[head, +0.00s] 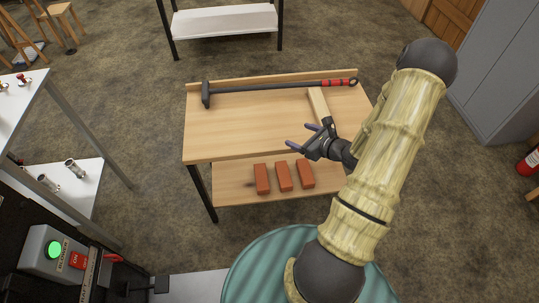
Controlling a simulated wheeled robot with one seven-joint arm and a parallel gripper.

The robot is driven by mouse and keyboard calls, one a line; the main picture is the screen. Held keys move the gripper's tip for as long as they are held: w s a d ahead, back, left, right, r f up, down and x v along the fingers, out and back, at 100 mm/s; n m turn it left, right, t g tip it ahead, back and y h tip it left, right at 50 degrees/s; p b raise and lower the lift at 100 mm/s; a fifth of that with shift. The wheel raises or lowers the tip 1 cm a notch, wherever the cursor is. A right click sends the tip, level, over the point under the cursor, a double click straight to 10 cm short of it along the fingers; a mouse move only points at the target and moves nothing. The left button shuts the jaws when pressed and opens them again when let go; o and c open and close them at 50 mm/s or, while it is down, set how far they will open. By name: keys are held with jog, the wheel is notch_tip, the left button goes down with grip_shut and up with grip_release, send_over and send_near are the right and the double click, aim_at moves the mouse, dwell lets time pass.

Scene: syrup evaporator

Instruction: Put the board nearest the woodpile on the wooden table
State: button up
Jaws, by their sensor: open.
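The wooden table (235,130) stands in the middle of the head view, with a top and a lower shelf. A short pale wooden board (317,101) shows over the right part of its top and appears to lie there. My gripper (300,136) is open, its fingers pointing left over the front right part of the table, just in front of the board. The fingers have nothing visible between them. The gripper body overlaps the board's near end in the picture, and I cannot tell whether they touch. No woodpile is in view.
A long-handled hammer (270,87) lies along the table's back edge. Several red bricks (284,177) sit on the lower shelf. A white shelf unit (225,22) stands behind, a white rack (75,172) at left, grey lockers (495,85) at right. The floor left of the table is clear.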

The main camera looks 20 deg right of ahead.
jog(key=s+a+r+n+g+y, duration=0.25)
jog(key=s+a+n+g, duration=0.25)
jog(key=a+n, duration=0.35)
jog(key=s+a+r+n+g+y, duration=0.1)
jog(key=s+a+r+n+g, duration=0.35)
jog(key=a+n+g, duration=0.35)
jog(key=s+r+n+t+h, duration=0.3)
jog(key=r+n+h, duration=0.4)
jog(key=n, duration=0.7)
jog(key=shift+s+a+r+h, duration=0.2)
jog(key=shift+s+a+h, duration=0.25)
jog(key=shift+h, duration=0.2)
